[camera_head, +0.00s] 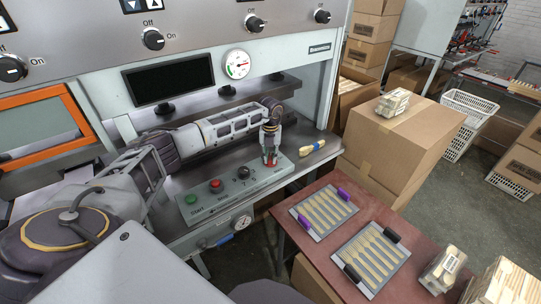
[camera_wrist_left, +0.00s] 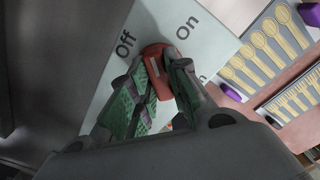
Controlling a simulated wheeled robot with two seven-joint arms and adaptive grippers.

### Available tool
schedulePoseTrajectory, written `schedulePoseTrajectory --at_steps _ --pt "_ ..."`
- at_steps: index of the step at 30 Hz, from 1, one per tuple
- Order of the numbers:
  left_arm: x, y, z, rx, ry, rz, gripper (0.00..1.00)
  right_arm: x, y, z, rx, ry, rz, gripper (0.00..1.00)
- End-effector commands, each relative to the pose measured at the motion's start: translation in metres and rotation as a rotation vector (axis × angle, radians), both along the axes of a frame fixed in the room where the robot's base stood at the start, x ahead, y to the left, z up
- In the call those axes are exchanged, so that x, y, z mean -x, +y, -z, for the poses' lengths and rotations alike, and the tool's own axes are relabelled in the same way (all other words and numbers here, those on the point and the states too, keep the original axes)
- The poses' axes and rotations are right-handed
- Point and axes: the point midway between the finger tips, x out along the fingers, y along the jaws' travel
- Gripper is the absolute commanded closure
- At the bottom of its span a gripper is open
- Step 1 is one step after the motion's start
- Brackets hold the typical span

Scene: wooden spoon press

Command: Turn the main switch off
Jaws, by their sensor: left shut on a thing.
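The main switch is a red rotary knob (camera_wrist_left: 157,73) on a pale control panel, with "Off" and "On" printed beside it in the left wrist view. My left gripper (camera_wrist_left: 158,92) is shut on this knob, its green-padded fingers on either side of the red handle. In the head view the left gripper (camera_head: 269,157) points down at the right end of the control panel (camera_head: 222,201) and mostly hides the switch. I cannot tell which label the handle points to. My right gripper is not in view.
The panel also carries a green start button (camera_head: 191,199), a red stop button (camera_head: 215,185) and a black selector knob (camera_head: 243,172). A wooden-handled brush (camera_head: 312,147) lies right of the gripper. Spoon trays (camera_head: 294,212) lie on the red table (camera_head: 325,271); cardboard boxes (camera_head: 422,139) stand behind it.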

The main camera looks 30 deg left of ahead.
Motion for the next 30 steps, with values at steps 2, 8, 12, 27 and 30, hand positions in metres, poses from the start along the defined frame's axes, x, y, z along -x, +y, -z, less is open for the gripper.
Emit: schedulePoseTrajectory --at_steps 2,8,12,27,30 --pt "0.000 0.000 -0.002 0.000 -0.001 -0.059 1.00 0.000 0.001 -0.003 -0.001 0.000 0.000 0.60" --pt "0.000 0.000 -0.002 -0.001 -0.001 -0.215 1.00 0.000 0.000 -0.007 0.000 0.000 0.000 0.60" --pt "0.000 0.000 -0.002 0.000 -0.001 -0.324 1.00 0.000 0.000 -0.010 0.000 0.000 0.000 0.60" --pt "-0.001 0.000 -0.002 0.001 -0.003 -0.651 1.00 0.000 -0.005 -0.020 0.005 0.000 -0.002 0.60" --pt "-0.001 0.000 -0.002 0.001 -0.003 -0.686 1.00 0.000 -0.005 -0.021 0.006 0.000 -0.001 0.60"
